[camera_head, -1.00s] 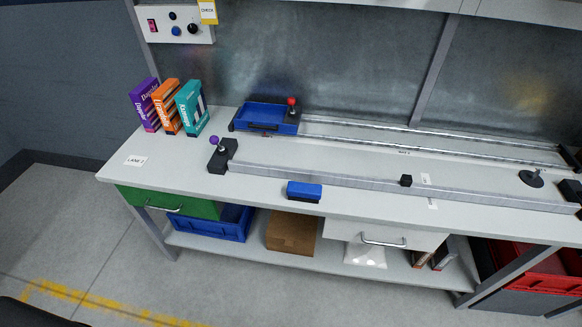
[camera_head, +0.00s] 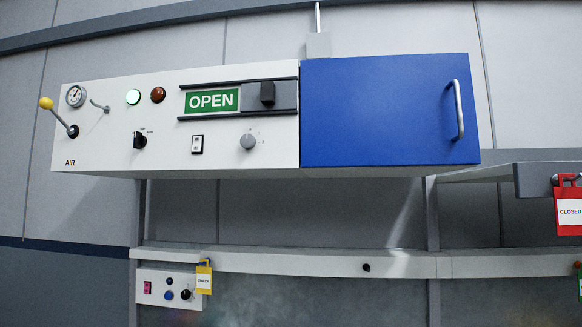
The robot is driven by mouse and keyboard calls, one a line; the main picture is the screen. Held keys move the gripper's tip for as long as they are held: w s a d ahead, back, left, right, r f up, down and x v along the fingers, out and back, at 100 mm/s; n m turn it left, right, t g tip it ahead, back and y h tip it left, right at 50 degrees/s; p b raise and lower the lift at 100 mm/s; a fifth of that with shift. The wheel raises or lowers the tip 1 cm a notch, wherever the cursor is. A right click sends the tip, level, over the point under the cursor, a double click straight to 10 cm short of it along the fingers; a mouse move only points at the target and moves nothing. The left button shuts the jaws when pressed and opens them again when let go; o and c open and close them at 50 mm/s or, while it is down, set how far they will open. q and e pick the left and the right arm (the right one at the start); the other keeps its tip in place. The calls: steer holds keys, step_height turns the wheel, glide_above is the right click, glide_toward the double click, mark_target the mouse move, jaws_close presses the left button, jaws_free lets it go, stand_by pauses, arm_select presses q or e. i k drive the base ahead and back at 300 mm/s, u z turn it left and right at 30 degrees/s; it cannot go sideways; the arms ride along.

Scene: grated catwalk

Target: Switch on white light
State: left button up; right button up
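A white control panel (camera_head: 88,143) hangs on the wall at the upper left. It carries a round pale white lamp (camera_head: 133,97) with a greenish rim, which looks bright, though I cannot tell for sure whether it is lit. A dark red-brown lamp (camera_head: 157,95) sits right beside it. Below them are a black rotary switch (camera_head: 140,140), a black-and-white rocker switch (camera_head: 197,145) and a grey knob (camera_head: 248,141). A slider with a black handle (camera_head: 267,93) shows a green OPEN sign (camera_head: 212,101). Neither of my grippers is in view.
A yellow-knobbed lever (camera_head: 60,118) and a gauge (camera_head: 76,96) are at the panel's left. A shut blue cabinet door (camera_head: 380,110) adjoins its right. A smaller button box (camera_head: 168,287) with a yellow tag (camera_head: 204,280) is below. A red CLOSED tag (camera_head: 568,212) hangs at right.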

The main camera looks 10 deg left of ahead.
mark_target(198, 140)
steer(key=u, duration=2.8)
steer(key=k, duration=1.4)
steer(key=z, duration=1.7)
steer(key=i, duration=0.85)
steer(key=u, duration=0.3)
